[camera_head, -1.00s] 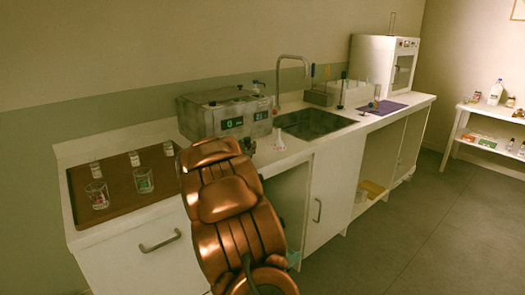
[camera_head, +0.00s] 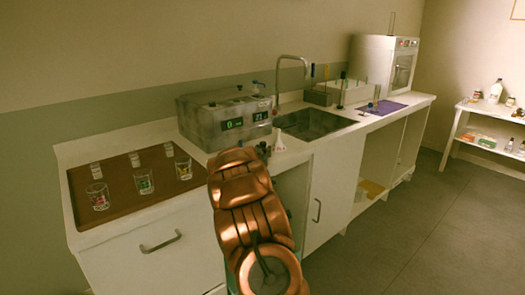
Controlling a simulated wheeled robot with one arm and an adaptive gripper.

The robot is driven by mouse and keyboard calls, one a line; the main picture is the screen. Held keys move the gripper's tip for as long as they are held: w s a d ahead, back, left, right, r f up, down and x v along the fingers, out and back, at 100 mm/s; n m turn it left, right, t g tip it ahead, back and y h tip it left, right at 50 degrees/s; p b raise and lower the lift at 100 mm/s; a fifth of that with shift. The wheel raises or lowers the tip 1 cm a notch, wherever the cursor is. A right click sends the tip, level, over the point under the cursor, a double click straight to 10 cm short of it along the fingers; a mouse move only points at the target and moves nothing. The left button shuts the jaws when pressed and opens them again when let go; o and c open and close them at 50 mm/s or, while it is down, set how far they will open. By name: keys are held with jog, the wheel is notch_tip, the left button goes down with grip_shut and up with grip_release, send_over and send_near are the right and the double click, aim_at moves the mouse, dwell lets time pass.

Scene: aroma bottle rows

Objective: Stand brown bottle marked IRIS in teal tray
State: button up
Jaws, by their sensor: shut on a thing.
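My copper arm rises from the bottom middle in the head view and hides much of what lies behind it. A small dark part of my gripper (camera_head: 263,151) shows past the arm's far end, at the counter's front edge near the white funnel. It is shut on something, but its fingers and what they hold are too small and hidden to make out. I cannot pick out the brown bottle marked IRIS. A sliver of teal (camera_head: 232,283), possibly the teal tray, shows low behind the arm, mostly hidden.
A brown tray (camera_head: 110,218) at left holds three glasses with coloured marks and small clear pieces behind them. A grey machine (camera_head: 226,119), a white funnel (camera_head: 279,142) and a sink (camera_head: 312,124) are on the counter. A side shelf (camera_head: 482,137) stands right. The floor at right is clear.

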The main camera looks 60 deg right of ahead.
jog(key=shift+f, duration=0.15)
jog(key=o, duration=1.2)
jog(key=shift+c, duration=0.2)
jog(key=shift+r, duration=0.2)
